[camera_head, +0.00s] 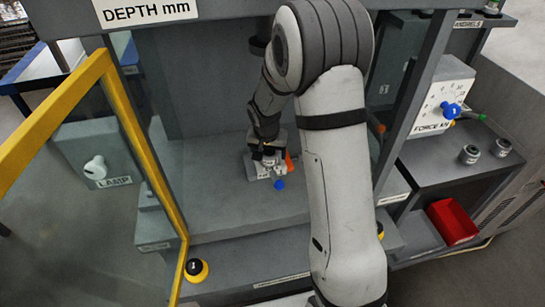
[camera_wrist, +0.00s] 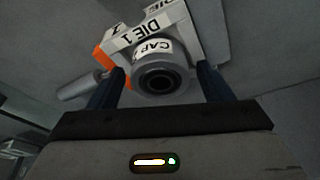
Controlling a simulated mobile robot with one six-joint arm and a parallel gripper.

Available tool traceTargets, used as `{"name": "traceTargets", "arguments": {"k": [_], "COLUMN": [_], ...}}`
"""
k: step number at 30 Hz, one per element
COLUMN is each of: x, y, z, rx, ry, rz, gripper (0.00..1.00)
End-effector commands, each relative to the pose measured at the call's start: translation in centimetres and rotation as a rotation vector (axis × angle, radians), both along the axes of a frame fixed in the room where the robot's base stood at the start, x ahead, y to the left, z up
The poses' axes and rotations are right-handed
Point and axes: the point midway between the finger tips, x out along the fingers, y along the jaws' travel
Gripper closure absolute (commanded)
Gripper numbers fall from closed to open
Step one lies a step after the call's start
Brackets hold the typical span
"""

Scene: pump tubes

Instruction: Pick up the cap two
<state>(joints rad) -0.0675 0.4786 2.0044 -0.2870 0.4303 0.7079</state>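In the wrist view, a grey round cap (camera_wrist: 160,76) with a dark central hole has a white label reading "CAP"; its number is not readable. It sits against a grey block labelled DIE 1 (camera_wrist: 138,36). My gripper (camera_wrist: 162,84) is open, with one dark finger on each side of the cap and a narrow gap seeming to show at both sides. In the head view, my gripper (camera_head: 264,153) points down at the small grey die block (camera_head: 257,171) inside the machine bay. The cap cannot be made out clearly there.
An orange part (camera_head: 289,162) and a blue knob (camera_head: 279,184) are close to the die block. A yellow-framed door (camera_head: 142,140) stands open at left. At right are a dial box (camera_head: 437,98), two small cylinders (camera_head: 469,154) and a red bin (camera_head: 452,222). The bay floor nearby is clear.

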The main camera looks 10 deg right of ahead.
Motion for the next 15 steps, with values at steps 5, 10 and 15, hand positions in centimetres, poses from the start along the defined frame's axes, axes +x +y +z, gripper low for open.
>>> {"name": "traceTargets", "arguments": {"k": [5,10,15], "x": [0.00,-0.01,0.00], "y": [0.03,0.05,0.07], "z": [0.02,0.02,0.03], "rx": [0.000,0.000,0.000], "ry": [0.000,0.000,0.000], "rz": [0.000,0.001,0.001], "gripper": [0.42,0.56,0.70]}}
